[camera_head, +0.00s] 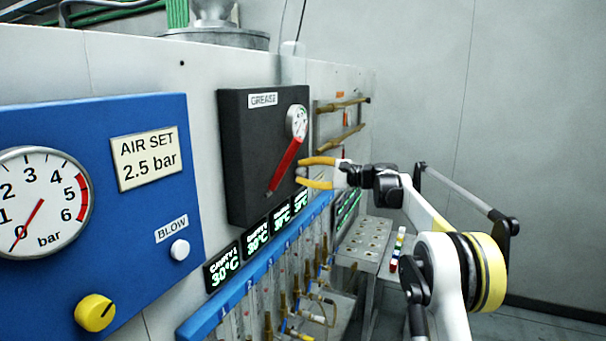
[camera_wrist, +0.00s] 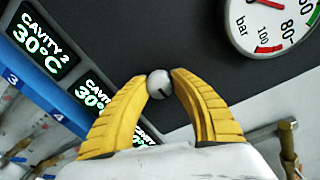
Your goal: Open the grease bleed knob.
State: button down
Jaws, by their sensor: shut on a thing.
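The grease bleed knob (camera_wrist: 159,84) is a small grey ball-like knob with a dark line mark, on the dark face of the grease box. My gripper (camera_wrist: 159,80) has its two yellow fingers closed on either side of the knob, with the tips touching it. In the head view my gripper (camera_head: 305,172) reaches in from the right to the lower right of the black grease box (camera_head: 245,150). The knob shows there only as a small grey spot (camera_head: 301,171) between the fingers. The box carries a GREASE label and a round gauge (camera_head: 297,122).
A blue panel (camera_head: 150,95) on the left holds an air gauge, a yellow knob (camera_head: 95,312) and a white BLOW button (camera_head: 180,249). Green displays (camera_head: 257,239) sit below the box, above a blue rail with hoses. Brass pipes (camera_head: 340,106) are to its right.

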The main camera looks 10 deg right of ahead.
jog(key=shift+r+m, duration=0.1)
jog(key=shift+m, duration=0.4)
jog(key=c, duration=1)
grip_release()
jog(key=shift+c, duration=0.2)
jog(key=v, duration=1.2)
jog(key=shift+a, duration=0.1)
